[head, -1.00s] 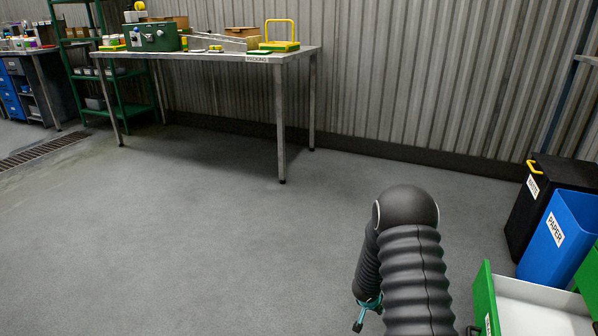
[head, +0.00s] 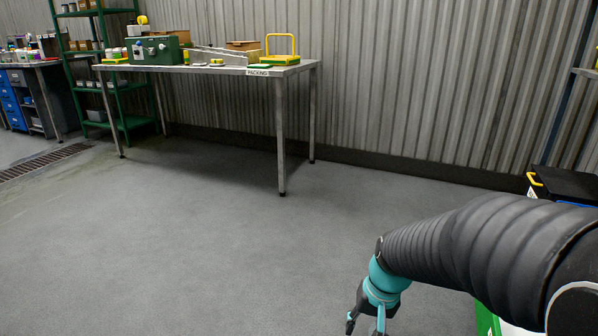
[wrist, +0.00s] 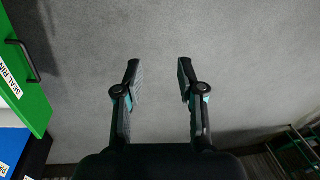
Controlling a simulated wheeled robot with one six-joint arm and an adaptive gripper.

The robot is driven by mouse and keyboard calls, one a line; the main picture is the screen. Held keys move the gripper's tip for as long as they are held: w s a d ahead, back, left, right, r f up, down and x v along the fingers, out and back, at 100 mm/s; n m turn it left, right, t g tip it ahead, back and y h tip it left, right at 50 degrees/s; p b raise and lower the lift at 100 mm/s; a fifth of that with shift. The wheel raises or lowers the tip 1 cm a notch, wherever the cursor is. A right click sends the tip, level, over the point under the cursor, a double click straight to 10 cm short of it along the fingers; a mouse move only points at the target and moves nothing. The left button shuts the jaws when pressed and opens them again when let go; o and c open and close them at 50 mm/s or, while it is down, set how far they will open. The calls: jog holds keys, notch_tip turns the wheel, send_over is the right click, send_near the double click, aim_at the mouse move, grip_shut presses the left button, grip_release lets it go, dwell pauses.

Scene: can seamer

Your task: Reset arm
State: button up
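My gripper (wrist: 158,80) is open in the wrist view, with its two fingers apart and nothing between them. Bare grey floor shows beyond the fingertips. In the head view my gripper (head: 366,324) hangs at the bottom, right of the middle, partly cut off by the frame's lower edge. My black ribbed arm reaches in from the right, with a teal part just above the gripper. My arm hides most of the bins and the green drawer at the right.
A packing table (head: 210,69) with a green machine (head: 155,50) stands at the back. A black bin (head: 562,184) is at the right. A green drawer front (wrist: 22,75) lies left in the wrist view. The floor (head: 190,260) in the middle is clear.

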jog(key=s+d+r+n+t+h, duration=0.1)
jog(key=s+r+t, duration=0.3)
jog(key=s+r, duration=0.7)
notch_tip(320, 180, up, 3)
jog(key=shift+s+d+f+n+t+h, duration=0.1)
jog(key=shift+s+d+n+t+h, duration=0.25)
jog(key=shift+d, duration=0.45)
jog(key=shift+s, duration=0.1)
